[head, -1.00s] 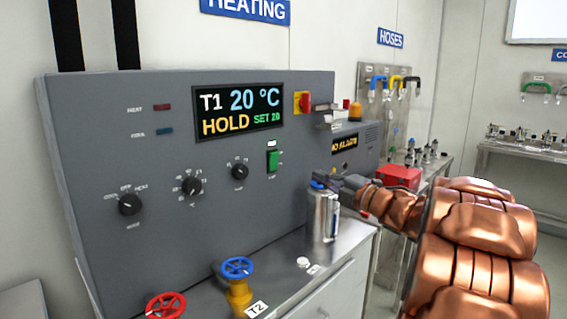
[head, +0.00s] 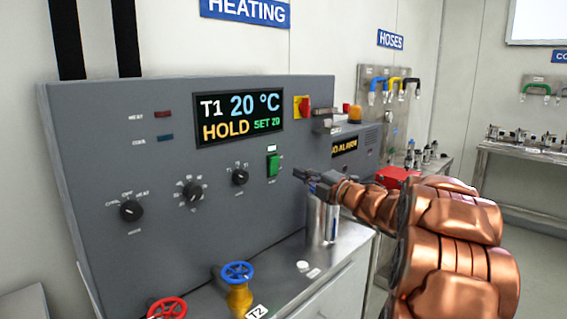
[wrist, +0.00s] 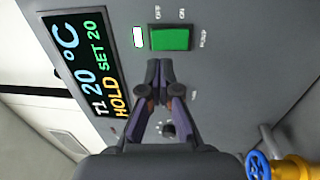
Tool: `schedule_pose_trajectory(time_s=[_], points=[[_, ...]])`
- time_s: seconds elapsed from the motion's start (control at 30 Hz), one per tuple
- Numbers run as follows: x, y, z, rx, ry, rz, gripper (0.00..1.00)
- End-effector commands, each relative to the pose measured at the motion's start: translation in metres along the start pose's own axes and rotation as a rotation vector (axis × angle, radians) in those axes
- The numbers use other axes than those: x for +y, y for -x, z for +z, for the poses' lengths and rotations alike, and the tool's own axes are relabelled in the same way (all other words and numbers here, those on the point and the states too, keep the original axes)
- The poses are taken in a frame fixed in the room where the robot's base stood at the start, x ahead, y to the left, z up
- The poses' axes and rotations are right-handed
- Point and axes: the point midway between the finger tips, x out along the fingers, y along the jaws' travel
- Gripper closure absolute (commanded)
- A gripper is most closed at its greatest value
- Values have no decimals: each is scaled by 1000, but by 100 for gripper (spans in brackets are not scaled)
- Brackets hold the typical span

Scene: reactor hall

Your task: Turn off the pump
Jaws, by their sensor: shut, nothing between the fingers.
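The pump switch is a green rocker (head: 273,164) on the grey panel, under a small pale lit lamp (head: 271,148). In the wrist view the switch (wrist: 170,38) appears turned sideways, with PUMP, OFF and ON lettering around it; the lamp (wrist: 139,37) is bright. OFF is marked on the lamp's side, ON on the far side. Which end of the rocker is pressed in is unclear. My gripper (head: 300,174) is shut and empty, right of the switch in the head view. In the wrist view its fingertips (wrist: 158,66) appear just short of the switch; contact cannot be seen.
The display (head: 240,117) reads T1 20 °C, HOLD, SET 20. Black knobs (head: 240,177) sit left of the switch. A metal flask (head: 322,222) stands below my gripper on the bench. Blue (head: 237,272) and red (head: 167,308) valve wheels are in front. A red-yellow switch (head: 304,107) is above.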

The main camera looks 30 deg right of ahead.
Motion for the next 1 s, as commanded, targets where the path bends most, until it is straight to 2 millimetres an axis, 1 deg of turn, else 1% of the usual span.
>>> schedule_pose_trajectory(time_s=[0.03, 0.3, 0.5, 0.7, 1.0], points=[[2, -9, -2, 5, -1, 1, 100], [2, -47, -1, 3, 0, -1, 100], [2, -66, -1, 2, -1, 1, 100], [0, -73, 0, -1, 0, -1, 100], [0, -74, 0, -1, 1, -1, 100]])
